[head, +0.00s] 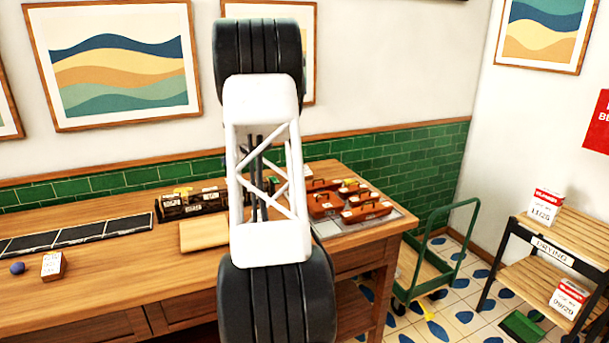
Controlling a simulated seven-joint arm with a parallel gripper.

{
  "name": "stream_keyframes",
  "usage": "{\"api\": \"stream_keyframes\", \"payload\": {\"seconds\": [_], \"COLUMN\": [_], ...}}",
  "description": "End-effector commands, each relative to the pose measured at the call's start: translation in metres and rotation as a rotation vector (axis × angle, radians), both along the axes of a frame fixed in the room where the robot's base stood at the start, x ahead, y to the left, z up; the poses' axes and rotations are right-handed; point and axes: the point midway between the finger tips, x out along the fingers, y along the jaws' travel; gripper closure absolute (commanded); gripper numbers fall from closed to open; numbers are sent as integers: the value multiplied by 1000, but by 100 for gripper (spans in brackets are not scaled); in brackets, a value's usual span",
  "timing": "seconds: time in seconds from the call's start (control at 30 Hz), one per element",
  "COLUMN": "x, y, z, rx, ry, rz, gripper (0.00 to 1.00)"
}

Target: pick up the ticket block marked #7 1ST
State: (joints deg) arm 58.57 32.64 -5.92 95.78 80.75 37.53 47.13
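A small wooden block with a white label (53,265) stands on the wooden table at the left; its marking is too small to read. Several small labelled pieces stand in a dark holder (190,211) near the back of the table, and their markings cannot be read either. I cannot tell which piece, if any, is marked #7 1ST. My arm crosses the middle of the view and hides part of the table. My gripper is not visible.
A dark segmented strip (75,237) and a blue ball (17,267) lie at the left. A tan board (204,235) lies mid-table. Reddish-brown boxes (325,204) sit on a tray at the right.

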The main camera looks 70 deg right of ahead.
Motion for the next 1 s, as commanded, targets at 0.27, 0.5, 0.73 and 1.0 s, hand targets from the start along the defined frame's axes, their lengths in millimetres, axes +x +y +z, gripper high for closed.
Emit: {"api": "stream_keyframes", "payload": {"seconds": [0.27, 0.5, 0.73, 1.0], "x": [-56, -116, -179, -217], "y": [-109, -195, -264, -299], "z": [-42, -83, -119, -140], "rx": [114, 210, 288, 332], "ry": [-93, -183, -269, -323], "rz": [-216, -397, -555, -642], "gripper": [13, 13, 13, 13]}}
